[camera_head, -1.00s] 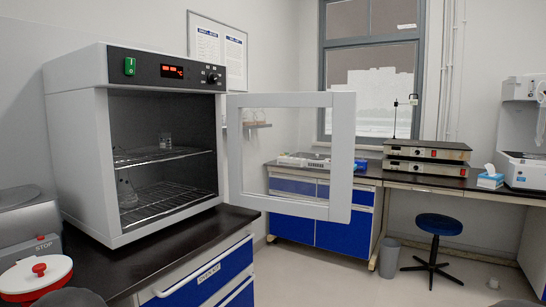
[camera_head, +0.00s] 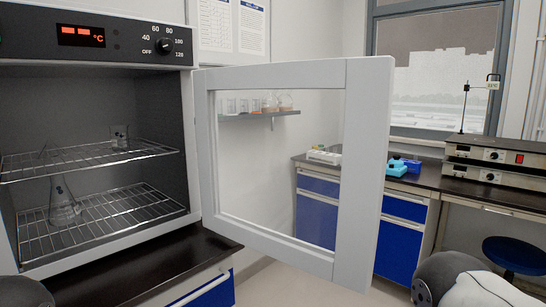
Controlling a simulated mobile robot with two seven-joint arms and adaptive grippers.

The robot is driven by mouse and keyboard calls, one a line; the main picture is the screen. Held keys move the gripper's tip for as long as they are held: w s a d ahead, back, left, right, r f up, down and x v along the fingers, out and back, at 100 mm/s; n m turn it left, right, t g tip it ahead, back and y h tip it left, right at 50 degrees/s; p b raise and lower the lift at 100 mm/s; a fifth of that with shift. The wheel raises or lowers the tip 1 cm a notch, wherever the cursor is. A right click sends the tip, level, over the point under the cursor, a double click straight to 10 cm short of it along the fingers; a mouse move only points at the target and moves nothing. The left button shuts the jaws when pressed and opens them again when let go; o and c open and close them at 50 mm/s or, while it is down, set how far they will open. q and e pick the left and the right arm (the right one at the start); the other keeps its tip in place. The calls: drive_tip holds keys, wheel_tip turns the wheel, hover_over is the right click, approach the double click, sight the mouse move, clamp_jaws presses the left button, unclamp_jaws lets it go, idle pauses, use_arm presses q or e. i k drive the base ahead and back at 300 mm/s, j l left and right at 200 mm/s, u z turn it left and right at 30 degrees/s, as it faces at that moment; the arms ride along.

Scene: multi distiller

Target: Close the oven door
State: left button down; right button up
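The oven (camera_head: 100,160) stands on the dark counter at the left, its grey interior open to view. Its door (camera_head: 365,170) is a white frame around a clear window. It is hinged at the oven's right side and stands wide open, swung out to the right. A glass flask (camera_head: 63,203) stands on the lower wire rack and a small beaker (camera_head: 120,135) on the upper rack. Rounded dark and white parts of my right arm show at the bottom right, and a dark part of mine at the bottom left. Neither gripper's fingers are visible.
The black counter top (camera_head: 150,268) lies below the oven, above blue drawers. Behind the door are a shelf with glassware (camera_head: 258,113), blue cabinets (camera_head: 402,245) and stacked hotplates (camera_head: 495,160). A blue stool (camera_head: 515,252) stands at the right. Open floor lies below the door.

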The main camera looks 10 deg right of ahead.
sight(292, 156)
drive_tip(key=i+l+u, duration=0.15)
drive_tip(key=l, duration=0.15)
drive_tip(key=i+l+u, duration=0.2)
drive_tip(key=l+u, duration=0.15)
drive_tip(key=l, duration=0.25)
drive_tip(key=i+l+u, duration=0.15)
drive_tip(key=l, duration=0.2)
drive_tip(key=l+u, duration=0.5)
drive_tip(key=l, duration=0.15)
drive_tip(key=l+u, duration=0.5)
drive_tip(key=l, duration=0.2)
